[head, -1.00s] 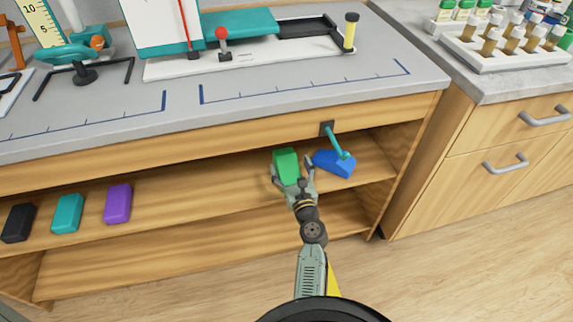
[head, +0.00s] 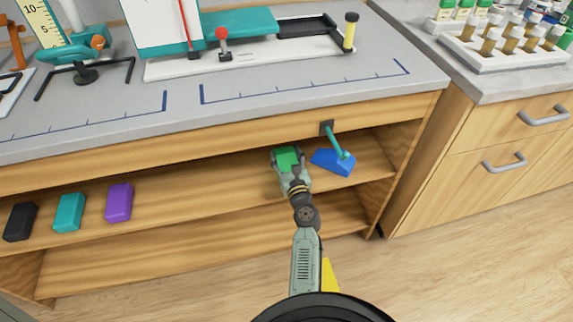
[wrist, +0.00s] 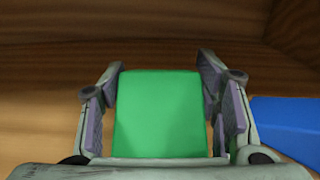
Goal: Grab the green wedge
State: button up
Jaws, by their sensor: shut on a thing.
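The green wedge (head: 286,158) is on the upper shelf under the grey bench top, just left of the blue wedge. My gripper (head: 289,160) reaches in from the front with its fingers on both sides of the green wedge and is shut on it. In the wrist view the green wedge (wrist: 160,115) fills the space between the two finger pads of my gripper (wrist: 162,100). I cannot tell whether the wedge is lifted off the shelf.
The blue wedge (head: 331,163) lies close on the right, under a teal lever (head: 338,141). Purple (head: 119,202), teal (head: 69,212) and black (head: 20,222) blocks stand at the shelf's left. The bench top's edge (head: 230,121) overhangs. The shelf between is clear.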

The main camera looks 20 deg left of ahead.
jog(key=c, duration=0.5)
jog(key=shift+o, duration=0.2)
jog(key=shift+r, duration=0.15)
